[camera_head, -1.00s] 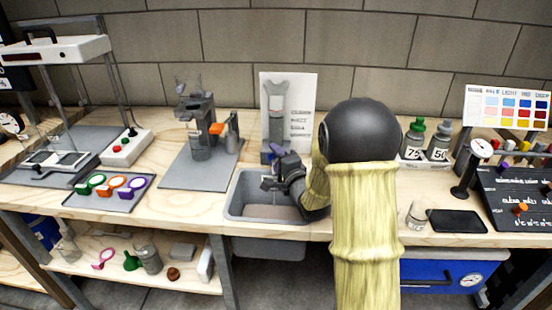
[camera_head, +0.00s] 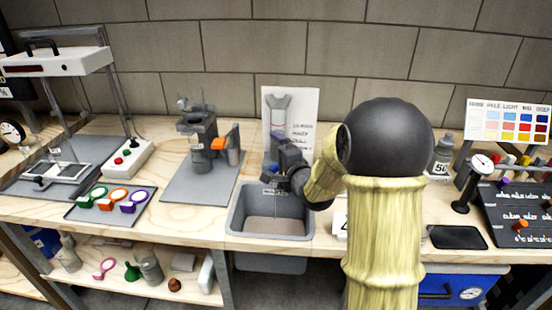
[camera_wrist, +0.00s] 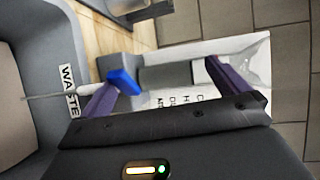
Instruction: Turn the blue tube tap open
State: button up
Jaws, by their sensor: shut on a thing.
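The blue tap lever (camera_wrist: 123,82) shows in the wrist view, against a grey fitting on the tube stand. My gripper (camera_wrist: 168,75) has its purple fingers on either side of this fitting, with the left fingertip at the blue lever. It is shut on the tap. In the head view my gripper (camera_head: 277,142) is at the tube stand behind the grey waste basin (camera_head: 237,222), and it hides most of the tap. A white card (camera_head: 305,105) with a grey tube picture stands behind. A thin pale spout (camera_wrist: 62,93) reaches over the basin.
A grey mat with a clamp device (camera_head: 200,145) stands left of the basin. Green, orange and purple rings lie on a tray (camera_head: 85,213). A bottle marked 50 (camera_head: 441,157), a gauge (camera_head: 480,163) and a dark pad (camera_head: 457,238) are to the right.

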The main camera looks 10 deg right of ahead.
jog(key=shift+t+y, duration=0.3)
jog(key=shift+t, duration=0.5)
jog(key=r, duration=0.5)
jog(key=shift+w+r, duration=0.2)
jog(key=shift+w, duration=0.1)
jog(key=shift+g, duration=0.7)
jog(key=s+f, duration=0.3)
jog(key=shift+d+f, duration=0.25)
jog(key=shift+f, duration=0.15)
jog(key=shift+s+r, duration=0.15)
jog(key=shift+s, duration=0.65)
jog(key=c, duration=0.9)
jog(key=shift+s+d+f, duration=0.15)
jog(key=shift+s+d, duration=0.1)
jog(key=shift+s, duration=0.7)
jog(key=shift+s+d+f, duration=0.1)
jog(key=shift+s+d, duration=0.1)
jog(key=shift+s, duration=0.7)
jog(key=shift+s+d+f, duration=0.15)
jog(key=shift+s+d, duration=0.1)
jog(key=shift+s, duration=0.7)
jog(key=shift+r, duration=0.1)
